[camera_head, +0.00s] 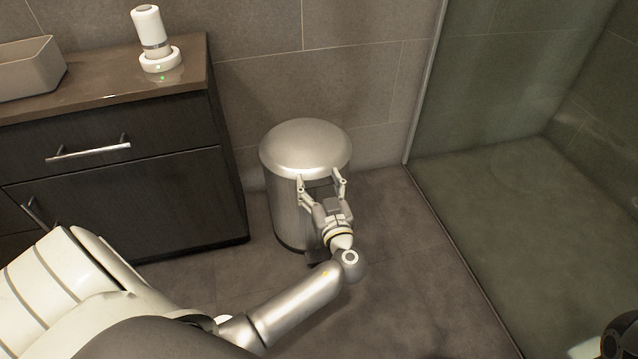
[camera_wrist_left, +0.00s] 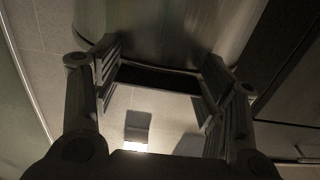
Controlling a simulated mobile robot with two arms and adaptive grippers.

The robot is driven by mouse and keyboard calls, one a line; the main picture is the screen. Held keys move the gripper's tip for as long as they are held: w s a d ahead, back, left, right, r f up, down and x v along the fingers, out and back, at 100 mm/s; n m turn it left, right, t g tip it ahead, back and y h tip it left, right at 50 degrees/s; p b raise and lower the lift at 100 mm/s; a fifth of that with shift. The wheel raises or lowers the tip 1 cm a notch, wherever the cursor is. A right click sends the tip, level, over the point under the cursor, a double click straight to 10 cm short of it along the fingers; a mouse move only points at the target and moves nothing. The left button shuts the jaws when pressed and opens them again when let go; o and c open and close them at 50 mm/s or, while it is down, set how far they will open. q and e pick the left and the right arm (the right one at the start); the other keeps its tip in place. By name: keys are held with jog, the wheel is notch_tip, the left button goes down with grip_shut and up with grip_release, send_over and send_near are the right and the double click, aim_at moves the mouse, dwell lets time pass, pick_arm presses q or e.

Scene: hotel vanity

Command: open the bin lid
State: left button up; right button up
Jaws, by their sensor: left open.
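The metal bin (camera_head: 284,215) stands upright on the floor between the cabinet and the shower glass. Its domed lid (camera_head: 305,145) sits down on the body and looks closed. My left gripper (camera_head: 320,180) is at the bin's front, just below the lid's front edge, with its two fingers spread and nothing between them. In the left wrist view, the fingers of my left gripper (camera_wrist_left: 160,68) flank a dark band at the rim, with the bin's body (camera_wrist_left: 165,30) above and a bright, reflecting surface below. Contact with the lid cannot be told.
A dark cabinet (camera_head: 120,205) with metal handles stands left of the bin. Its brown top (camera_head: 105,95) holds a white bottle-like device (camera_head: 149,32) and a beige box (camera_head: 30,68). A shower glass panel (camera_head: 432,85) rises at the right. The wall (camera_head: 380,75) is close behind the bin.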

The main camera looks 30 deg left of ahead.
pick_arm(q)
jog(key=shift+a, duration=0.1)
jog(key=c, duration=1.2)
